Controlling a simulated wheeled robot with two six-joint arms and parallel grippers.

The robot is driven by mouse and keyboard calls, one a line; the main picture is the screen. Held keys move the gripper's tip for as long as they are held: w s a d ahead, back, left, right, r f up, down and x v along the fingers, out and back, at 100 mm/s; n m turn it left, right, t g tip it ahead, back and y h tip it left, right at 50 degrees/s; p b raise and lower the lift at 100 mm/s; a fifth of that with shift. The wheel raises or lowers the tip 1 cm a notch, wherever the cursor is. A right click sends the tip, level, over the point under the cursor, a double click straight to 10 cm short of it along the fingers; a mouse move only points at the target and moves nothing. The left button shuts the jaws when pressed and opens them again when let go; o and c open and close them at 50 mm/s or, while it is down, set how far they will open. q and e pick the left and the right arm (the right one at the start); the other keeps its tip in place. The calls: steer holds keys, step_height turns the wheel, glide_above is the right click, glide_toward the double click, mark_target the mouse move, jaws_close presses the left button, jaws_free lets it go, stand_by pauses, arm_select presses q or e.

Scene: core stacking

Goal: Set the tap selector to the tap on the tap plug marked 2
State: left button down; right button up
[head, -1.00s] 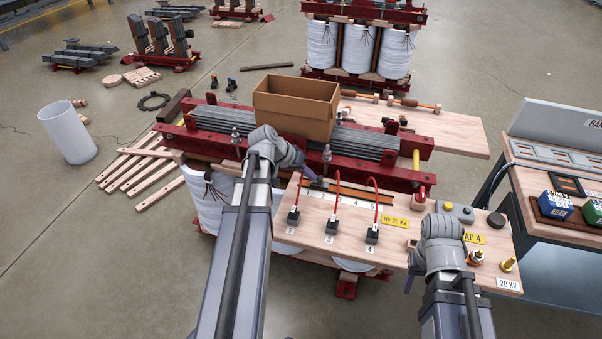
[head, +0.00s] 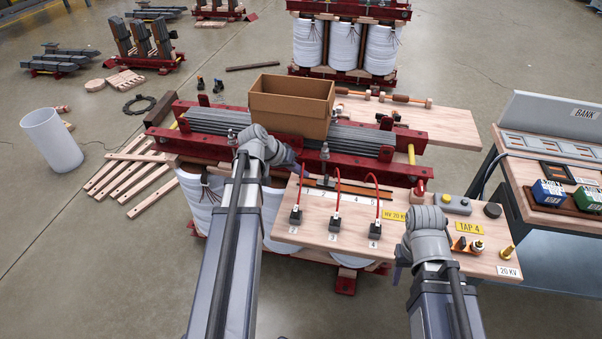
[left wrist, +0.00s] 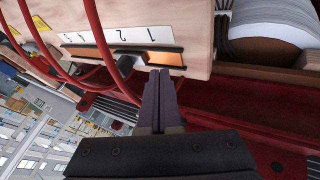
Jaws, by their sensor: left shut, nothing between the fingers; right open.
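The tap selector is a dark slider (left wrist: 127,62) on a copper-coloured strip beside a white number scale (left wrist: 140,36). In the left wrist view it sits closest to the 2, with the 1 to its right. In the head view the scale (head: 342,200) lies along the board's back edge. My left gripper (left wrist: 160,72) is shut and empty beside the slider, on the 1 side; I cannot tell if they touch. Black tap plugs (head: 295,216), (head: 334,223), (head: 375,230) with red leads stand in front; their small labels are hard to read. My right gripper (head: 398,272) is open, mostly hidden behind its wrist.
The wooden board (head: 310,237) carries a yellow TAP 4 sign (head: 469,227), a grey button box (head: 452,204) and brass fittings at right. Red leads (left wrist: 100,45) arch close by the left gripper.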

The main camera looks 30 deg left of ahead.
arm_select(q)
steer(key=shift+s+r+p, duration=0.35)
steer(key=shift+r+p, duration=0.2)
steer(key=shift+r, duration=0.35)
steer(key=p+v, duration=0.6)
steer(key=v, duration=0.2)
steer(key=shift+a, duration=0.15)
steer(key=shift+f, duration=0.2)
